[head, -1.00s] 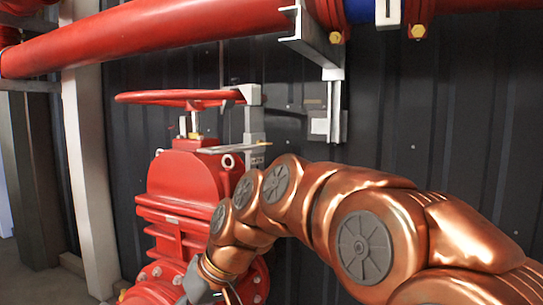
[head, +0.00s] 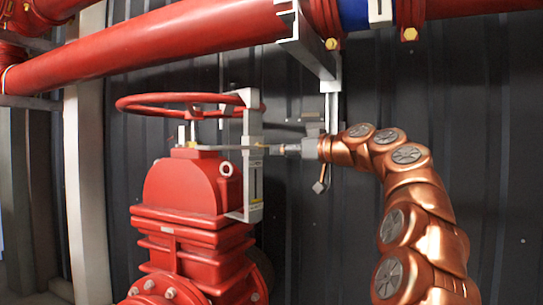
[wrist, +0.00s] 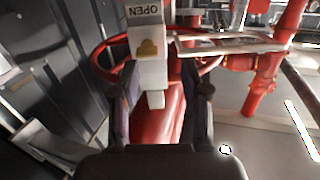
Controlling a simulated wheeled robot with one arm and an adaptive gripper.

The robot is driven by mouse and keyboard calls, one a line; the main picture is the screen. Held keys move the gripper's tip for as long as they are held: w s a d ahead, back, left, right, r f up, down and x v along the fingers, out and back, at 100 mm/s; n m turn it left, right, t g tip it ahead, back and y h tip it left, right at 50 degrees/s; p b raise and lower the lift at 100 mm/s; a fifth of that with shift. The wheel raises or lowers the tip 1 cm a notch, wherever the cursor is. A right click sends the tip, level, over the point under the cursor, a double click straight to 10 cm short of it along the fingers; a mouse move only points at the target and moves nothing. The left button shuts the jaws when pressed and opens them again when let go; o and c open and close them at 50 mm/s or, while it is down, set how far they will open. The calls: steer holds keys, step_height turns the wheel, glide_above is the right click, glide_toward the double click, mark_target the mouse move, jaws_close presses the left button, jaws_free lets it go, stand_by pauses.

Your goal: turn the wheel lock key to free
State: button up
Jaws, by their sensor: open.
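The red handwheel (head: 150,103) sits on top of the red valve, and its rim also shows in the wrist view (wrist: 100,60). A tall grey lock bracket (head: 253,185) stands at the wheel's right side. In the wrist view, its pale box (wrist: 146,72) carries an upside-down "OPEN" label and a small brass-coloured piece (wrist: 149,48), which may be the key. My gripper (head: 281,149) is level with the bracket's middle and points left at it. In the wrist view, the open fingers (wrist: 160,88) are on either side of the box's lower end. Contact cannot be told.
A red pipe (head: 160,50) runs overhead, with a grey support beam (head: 306,50) hanging near my arm. The dark corrugated wall (head: 300,200) is close behind. The red valve body (head: 185,190) stands below the wheel.

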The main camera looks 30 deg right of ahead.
steer(key=w+p, duration=0.1)
steer(key=w, duration=0.6)
steer(key=shift+d+r+t+h+p, duration=0.15)
steer(key=shift+r+t+h+p, duration=0.2)
steer(key=shift+r, duration=0.1)
jaws_close()
